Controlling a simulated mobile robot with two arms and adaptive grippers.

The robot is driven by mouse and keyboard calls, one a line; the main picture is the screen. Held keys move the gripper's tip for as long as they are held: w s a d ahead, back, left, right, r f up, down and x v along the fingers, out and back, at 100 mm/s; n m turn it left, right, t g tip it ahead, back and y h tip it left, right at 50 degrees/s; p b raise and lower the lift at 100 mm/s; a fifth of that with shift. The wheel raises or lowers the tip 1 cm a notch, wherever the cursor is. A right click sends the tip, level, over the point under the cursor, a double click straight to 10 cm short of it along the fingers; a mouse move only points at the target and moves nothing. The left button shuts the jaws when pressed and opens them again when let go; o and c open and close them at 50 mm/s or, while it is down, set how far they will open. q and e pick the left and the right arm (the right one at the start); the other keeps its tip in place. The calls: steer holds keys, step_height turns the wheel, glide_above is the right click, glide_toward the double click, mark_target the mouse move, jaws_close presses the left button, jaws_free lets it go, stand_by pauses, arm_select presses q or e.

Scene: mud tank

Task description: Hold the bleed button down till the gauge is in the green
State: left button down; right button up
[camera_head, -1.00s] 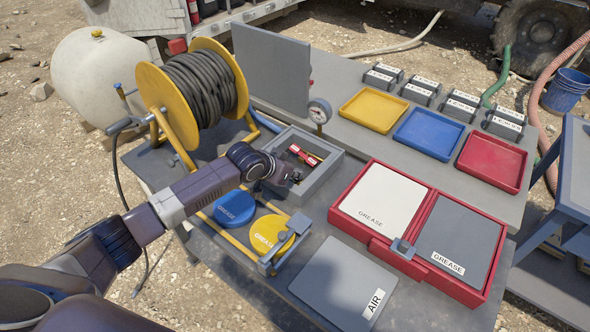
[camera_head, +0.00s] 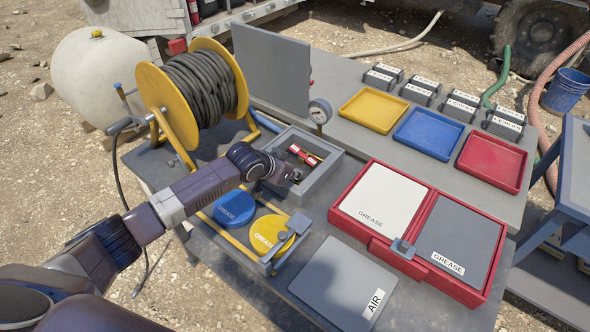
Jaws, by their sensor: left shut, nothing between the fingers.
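A small round gauge (camera_head: 320,111) with a pale face stands behind the grey open box (camera_head: 331,171). It is too small to read its needle or any green band. My left gripper (camera_head: 294,176) is shut and empty, with its fingertips at or over the left part of the box. A red piece with pale ends (camera_head: 304,154) lies in the box, just beyond the fingertips. I cannot make out the bleed button for certain; the gripper hides part of the box. A small red knob (camera_head: 311,82) shows at the grey upright panel's right edge. My right gripper is not in view.
A yellow hose reel (camera_head: 150,84) stands left of the box. Blue (camera_head: 234,208) and yellow (camera_head: 268,232) lids lie below my arm. A red case (camera_head: 376,243) is on the right. Yellow, blue and red trays (camera_head: 492,162) and several labelled blocks sit behind.

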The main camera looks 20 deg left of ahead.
arm_select(q)
steer(key=shift+s+a+f, duration=0.1)
steer(key=shift+s+f, duration=0.35)
steer(key=shift+f, duration=0.25)
steer(key=shift+w+r+p, duration=0.1)
steer(key=shift+r+p, duration=0.35)
steer(key=shift+p, duration=0.05)
steer(key=r+p, duration=0.3)
steer(key=r, duration=0.1)
steer(key=shift+w+r+p, duration=0.2)
steer(key=shift+r+p, duration=0.15)
steer(key=b+v, duration=0.1)
steer(key=v, duration=0.8)
steer(key=shift+r+b, duration=0.25)
steer(key=shift+b, duration=0.15)
steer(key=shift+s, duration=0.1)
steer(key=shift+s, duration=0.1)
